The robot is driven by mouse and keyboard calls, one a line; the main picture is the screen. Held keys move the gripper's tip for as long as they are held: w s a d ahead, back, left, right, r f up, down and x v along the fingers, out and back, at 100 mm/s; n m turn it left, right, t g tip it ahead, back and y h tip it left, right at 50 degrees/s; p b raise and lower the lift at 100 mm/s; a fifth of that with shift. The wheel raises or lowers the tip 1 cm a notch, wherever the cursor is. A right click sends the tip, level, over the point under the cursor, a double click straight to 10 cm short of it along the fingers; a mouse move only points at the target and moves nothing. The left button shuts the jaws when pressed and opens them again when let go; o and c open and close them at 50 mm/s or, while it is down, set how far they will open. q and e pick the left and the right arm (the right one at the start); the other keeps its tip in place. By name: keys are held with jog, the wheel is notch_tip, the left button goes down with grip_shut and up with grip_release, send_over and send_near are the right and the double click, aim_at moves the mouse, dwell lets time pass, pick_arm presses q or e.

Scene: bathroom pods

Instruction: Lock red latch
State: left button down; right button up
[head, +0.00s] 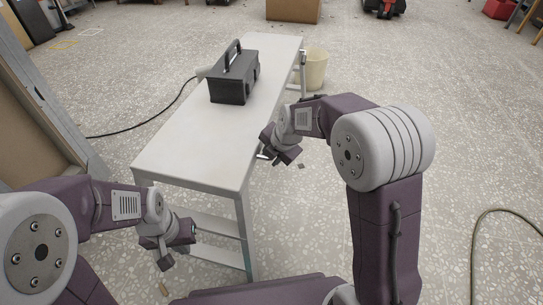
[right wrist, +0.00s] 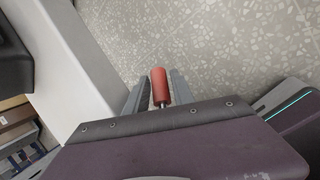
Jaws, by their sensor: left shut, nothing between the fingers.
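The red latch handle (right wrist: 158,84), a short red cylinder on a thin metal rod, shows in the right wrist view beside the pale table edge. My right gripper (right wrist: 160,90) is open, with one finger on each side of the handle and small gaps visible between. In the head view my right gripper (head: 279,158) is at the right long side of the table, and the red handle is hidden there. My left gripper (head: 166,262) is shut and empty, low at the near left, below the tabletop and away from the latch.
A long white table (head: 190,148) stands ahead, with a black toolbox (head: 232,88) towards its far end. A cream bin (head: 317,72) stands behind the table at right. A cable (head: 150,120) lies on the floor at left. The floor at right is mostly open.

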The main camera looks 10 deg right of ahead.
jog(key=p+v, duration=0.6)
jog(key=v, duration=0.3)
